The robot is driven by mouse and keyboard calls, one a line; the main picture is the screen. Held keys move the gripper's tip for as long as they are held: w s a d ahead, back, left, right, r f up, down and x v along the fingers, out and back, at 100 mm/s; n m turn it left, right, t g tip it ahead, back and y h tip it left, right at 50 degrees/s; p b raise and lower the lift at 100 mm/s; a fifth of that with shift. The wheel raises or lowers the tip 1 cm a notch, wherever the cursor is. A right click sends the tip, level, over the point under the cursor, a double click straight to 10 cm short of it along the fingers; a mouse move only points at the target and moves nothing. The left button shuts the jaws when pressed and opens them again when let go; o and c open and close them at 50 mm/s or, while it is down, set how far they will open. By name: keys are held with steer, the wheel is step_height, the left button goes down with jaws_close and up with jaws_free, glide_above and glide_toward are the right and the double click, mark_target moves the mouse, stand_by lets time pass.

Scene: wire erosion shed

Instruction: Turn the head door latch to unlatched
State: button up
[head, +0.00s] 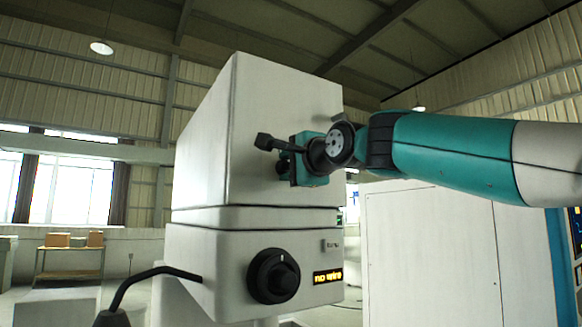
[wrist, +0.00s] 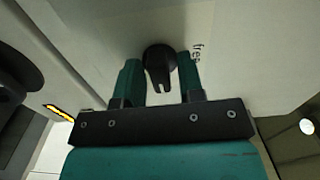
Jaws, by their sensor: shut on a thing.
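The head door latch (wrist: 159,62) is a small black round knob with a forked tail on a pale panel. In the wrist view its tail points down the picture, toward my palm. A label "free" (wrist: 196,50) is printed to its right. My gripper (wrist: 160,78) has its two teal fingers on either side of the latch and is shut on it. In the head view my gripper (head: 304,162) is against the white machine head (head: 275,120) and hides the latch there.
Below, the machine has a large black dial (head: 273,276) and a lit "no wire" display (head: 327,277). A black bent rod (head: 150,274) stands at lower left. A white cabinet (head: 430,250) stands behind at right. A cart with boxes (head: 70,258) is far left.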

steer(key=n, duration=0.8)
steer(key=shift+n+b, duration=0.4)
steer(key=n, duration=0.4)
steer(key=shift+f+n, duration=0.1)
steer(key=shift+n, duration=0.2)
steer(key=shift+n+b, duration=0.3)
steer(key=shift+n, duration=1.7)
steer(key=o, duration=0.6)
